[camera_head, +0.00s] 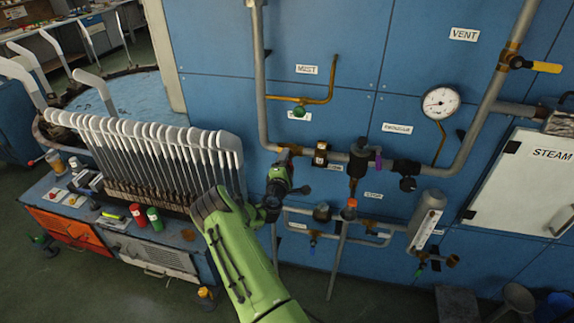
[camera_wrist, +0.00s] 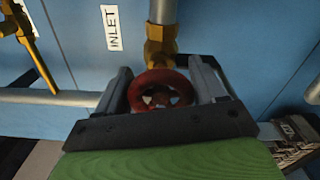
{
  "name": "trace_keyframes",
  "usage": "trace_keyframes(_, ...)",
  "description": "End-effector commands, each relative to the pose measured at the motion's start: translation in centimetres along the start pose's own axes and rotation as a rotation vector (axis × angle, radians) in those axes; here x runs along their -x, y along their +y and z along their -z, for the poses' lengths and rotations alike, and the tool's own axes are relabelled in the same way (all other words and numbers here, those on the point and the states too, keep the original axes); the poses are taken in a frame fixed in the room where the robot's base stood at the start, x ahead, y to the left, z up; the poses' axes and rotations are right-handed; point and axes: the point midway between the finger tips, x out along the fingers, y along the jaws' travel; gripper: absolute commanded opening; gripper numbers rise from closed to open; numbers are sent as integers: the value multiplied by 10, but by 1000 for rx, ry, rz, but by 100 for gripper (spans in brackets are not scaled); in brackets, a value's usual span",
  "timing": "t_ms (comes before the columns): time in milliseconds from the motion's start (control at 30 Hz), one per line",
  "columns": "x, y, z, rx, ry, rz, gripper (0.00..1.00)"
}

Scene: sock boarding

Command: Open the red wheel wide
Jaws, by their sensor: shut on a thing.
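The red wheel (camera_wrist: 134,93) is a small round handwheel with openings in its face, seen in the wrist view. It sits on a brass valve body (camera_wrist: 160,50) below a grey pipe, beside a white INLET label (camera_wrist: 112,27). My gripper (camera_wrist: 162,72) has one grey finger on each side of the wheel and is shut on its rim. In the head view my gripper (camera_head: 285,163) is up against the pipework on the blue wall. The wheel is mostly hidden there by my gripper and cannot be made out clearly.
Grey pipes (camera_head: 263,80) with brass fittings run across the blue panel wall (camera_head: 215,55). A pressure gauge (camera_head: 440,102), a yellow-handled vent valve (camera_head: 545,67) and a white STEAM box (camera_head: 525,180) are at right. A rack of sock boards (camera_head: 165,150) stands on a bench at left.

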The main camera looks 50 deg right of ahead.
Motion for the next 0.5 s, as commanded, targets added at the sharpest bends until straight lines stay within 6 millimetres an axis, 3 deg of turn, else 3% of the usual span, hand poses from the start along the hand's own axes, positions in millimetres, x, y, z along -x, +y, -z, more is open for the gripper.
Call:
trace_keyframes(333,0,-2,-1,7,-2,4,39)
trace_keyframes(367,0,-2,-1,7,-2,4,74)
trace_keyframes(467,0,-2,-1,6,-1,3,89)
trace_keyframes(500,0,-1,-1,5,-1,3,90)
